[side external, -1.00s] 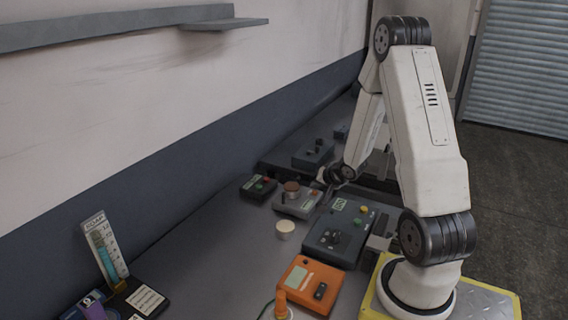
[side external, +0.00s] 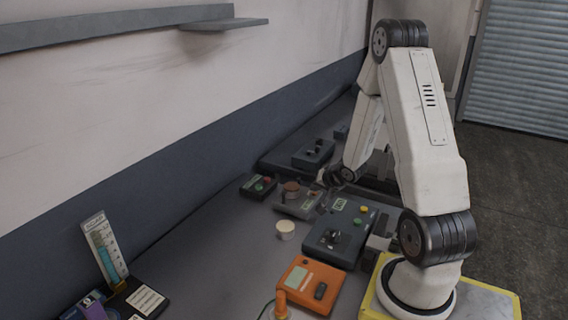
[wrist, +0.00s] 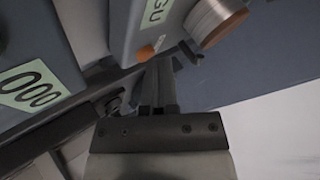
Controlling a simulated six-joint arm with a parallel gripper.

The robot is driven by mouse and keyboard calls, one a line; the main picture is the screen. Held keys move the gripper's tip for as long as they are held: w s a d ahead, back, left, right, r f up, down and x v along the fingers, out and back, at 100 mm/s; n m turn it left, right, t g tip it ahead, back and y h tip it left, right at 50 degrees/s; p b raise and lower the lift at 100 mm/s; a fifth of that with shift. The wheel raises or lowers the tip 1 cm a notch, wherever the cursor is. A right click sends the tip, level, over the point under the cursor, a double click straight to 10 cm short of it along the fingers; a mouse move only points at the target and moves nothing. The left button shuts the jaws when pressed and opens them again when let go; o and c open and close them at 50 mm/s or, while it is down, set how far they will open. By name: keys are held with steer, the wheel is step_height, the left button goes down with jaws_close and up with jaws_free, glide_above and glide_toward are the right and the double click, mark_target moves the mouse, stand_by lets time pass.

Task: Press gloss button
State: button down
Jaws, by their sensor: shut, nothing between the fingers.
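The gloss meter, a grey box with a pale "GU" label (wrist: 157,12), is at the top of the wrist view. It has a small orange button (wrist: 146,52) at its near edge and a copper-and-steel cylinder (wrist: 215,20) on top. In the side external view the box (side external: 296,205) stands mid-bench with the brown cylinder (side external: 292,187) on it. My gripper (wrist: 163,64) is shut and empty, its tips just right of and below the orange button in the wrist view. I cannot tell whether they touch the box. In the side external view the fingers are hard to make out.
A dark box with a green label (side external: 339,204) stands right of the gloss meter. An orange meter (side external: 308,285), a pale round puck (side external: 285,229) and a small box with red and green buttons (side external: 258,187) are nearby. The bench left of the puck is clear.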

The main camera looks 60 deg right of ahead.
mark_target(314, 196)
steer(key=shift+r, duration=0.9)
steer(key=shift+r, duration=0.1)
step_height(314, 196, up, 5)
steer(key=shift+f, duration=0.1)
stand_by(0.8)
stand_by(0.5)
steer(key=w+a+n+g+y, duration=0.1)
steer(key=w+a+n+g, duration=0.15)
steer(key=a+n, duration=0.75)
steer(key=s+a+n+g+y, duration=0.1)
steer(key=s+a+n, duration=0.1)
steer(key=a, duration=0.8)
steer(key=s+a+n+g+y, duration=0.1)
steer(key=s+a, duration=0.3)
steer(key=a, duration=0.6)
steer(key=shift+a+n+g+y, duration=0.25)
steer(key=shift+n+g+y, duration=0.15)
steer(key=shift+g, duration=0.25)
